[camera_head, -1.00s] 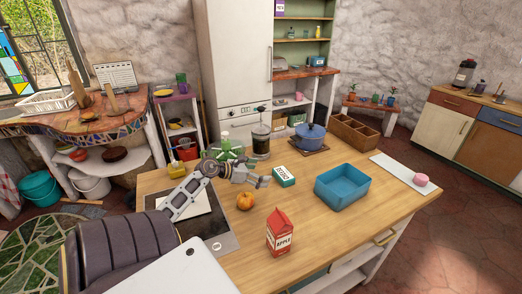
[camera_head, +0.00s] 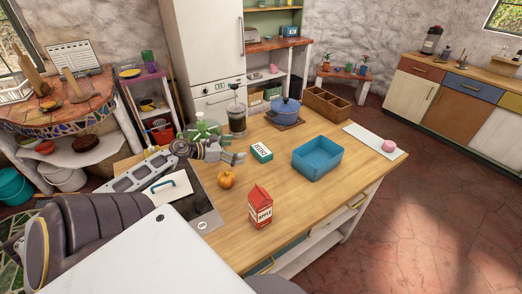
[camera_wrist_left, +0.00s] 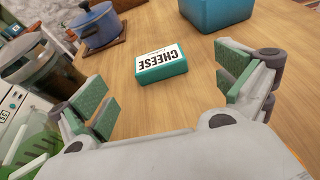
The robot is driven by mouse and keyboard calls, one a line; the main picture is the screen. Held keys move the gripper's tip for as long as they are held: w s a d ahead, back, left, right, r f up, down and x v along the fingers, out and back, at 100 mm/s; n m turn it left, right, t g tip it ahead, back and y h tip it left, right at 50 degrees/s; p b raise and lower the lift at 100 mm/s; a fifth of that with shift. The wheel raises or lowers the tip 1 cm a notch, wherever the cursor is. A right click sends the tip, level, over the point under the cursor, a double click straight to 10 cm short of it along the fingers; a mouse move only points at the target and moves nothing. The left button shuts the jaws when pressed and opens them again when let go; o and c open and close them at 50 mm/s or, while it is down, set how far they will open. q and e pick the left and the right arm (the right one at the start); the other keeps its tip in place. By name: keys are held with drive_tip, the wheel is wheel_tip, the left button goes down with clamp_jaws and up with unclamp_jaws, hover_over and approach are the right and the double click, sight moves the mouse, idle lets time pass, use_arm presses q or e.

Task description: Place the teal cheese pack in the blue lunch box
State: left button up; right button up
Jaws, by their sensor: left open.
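The teal cheese pack (camera_head: 261,152) lies flat on the wooden island top, its white label facing up. In the left wrist view the cheese pack (camera_wrist_left: 160,64) lies ahead of the fingers, label reading CHEESE, near the middle. My left gripper (camera_head: 238,158) is open and empty, just left of the pack; in the wrist view its green finger pads (camera_wrist_left: 165,98) are spread wide with bare wood between them. The blue lunch box (camera_head: 317,160) stands open and empty to the right of the pack; part of the lunch box (camera_wrist_left: 215,14) shows at the wrist view's top. My right gripper is not seen.
A blue pot (camera_head: 285,110) on a trivet and a glass press (camera_head: 237,118) stand behind. An orange pumpkin (camera_head: 226,180) and a red apple carton (camera_head: 260,207) stand in front. A wooden divided crate (camera_head: 327,104) and a white board with a pink item (camera_head: 388,146) are farther right.

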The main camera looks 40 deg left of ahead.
sight(258, 150)
use_arm(q)
drive_tip(key=shift+s+a+p, duration=0.1)
drive_tip(key=shift+s+p, duration=0.15)
drive_tip(key=shift+p, duration=0.2)
drive_tip(key=shift+s+a+f+y+p, duration=0.2)
drive_tip(key=shift+f+y+p, duration=0.1)
drive_tip(key=shift+p, duration=0.1)
drive_tip(key=shift+s+a+f+n+g, duration=0.15)
drive_tip(key=shift+a+f+n+g, duration=0.15)
drive_tip(key=shift+f+n, duration=0.1)
drive_tip(key=shift+d, duration=0.1)
drive_tip(key=shift+w+d+f, duration=0.15)
drive_tip(key=shift+w, duration=0.4)
drive_tip(key=shift+x, duration=1.25)
drive_tip(key=shift+b+x, duration=0.6)
drive_tip(key=shift+x, duration=0.7)
drive_tip(key=shift+b+x, duration=0.3)
drive_tip(key=shift+x, duration=0.55)
drive_tip(key=shift+w, duration=0.25)
drive_tip(key=shift+f, duration=0.1)
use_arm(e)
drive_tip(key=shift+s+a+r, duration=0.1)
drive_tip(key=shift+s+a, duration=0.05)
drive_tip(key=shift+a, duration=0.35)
use_arm(q)
drive_tip(key=shift+w, duration=0.2)
